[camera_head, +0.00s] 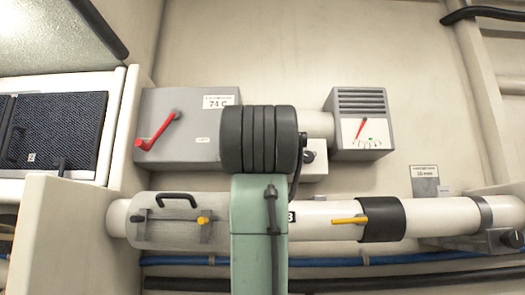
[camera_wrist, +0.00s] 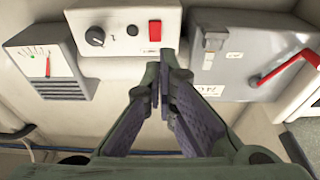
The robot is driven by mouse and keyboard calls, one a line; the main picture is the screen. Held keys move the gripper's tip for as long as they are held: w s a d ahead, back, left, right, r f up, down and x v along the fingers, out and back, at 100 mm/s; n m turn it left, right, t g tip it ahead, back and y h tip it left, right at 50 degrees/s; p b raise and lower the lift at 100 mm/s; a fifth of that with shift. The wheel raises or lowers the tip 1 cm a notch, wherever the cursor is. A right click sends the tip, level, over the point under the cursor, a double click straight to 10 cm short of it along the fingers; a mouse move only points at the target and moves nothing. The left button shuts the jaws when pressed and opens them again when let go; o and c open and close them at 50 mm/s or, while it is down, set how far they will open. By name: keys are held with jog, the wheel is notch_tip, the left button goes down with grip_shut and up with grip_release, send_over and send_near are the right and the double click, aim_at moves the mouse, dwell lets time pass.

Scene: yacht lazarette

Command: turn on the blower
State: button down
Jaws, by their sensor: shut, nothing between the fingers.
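A pale control panel (camera_wrist: 116,52) is at the top middle of the wrist view. It carries a red rocker switch (camera_wrist: 155,31), a small dark round button (camera_wrist: 132,30) and a black knob (camera_wrist: 95,36). My gripper (camera_wrist: 163,72) is shut and empty, its fingertips just below the red switch in the picture. I cannot tell whether they touch the panel. In the head view my arm covers most of the panel (camera_head: 316,172) and hides my gripper and the red switch. No blower is clearly identifiable.
A grey box (camera_head: 180,105) with a red lever (camera_head: 158,130) is left of my arm. A vented gauge box (camera_head: 360,105) with a red needle is to the right. A white pipe (camera_head: 440,215) with a yellow handle (camera_head: 349,220) runs below them. A black handle (camera_head: 177,197) is lower left.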

jog(key=p+x, duration=0.5)
jog(key=x, duration=0.7)
jog(key=shift+w, duration=0.2)
jog(key=shift+s, duration=0.1)
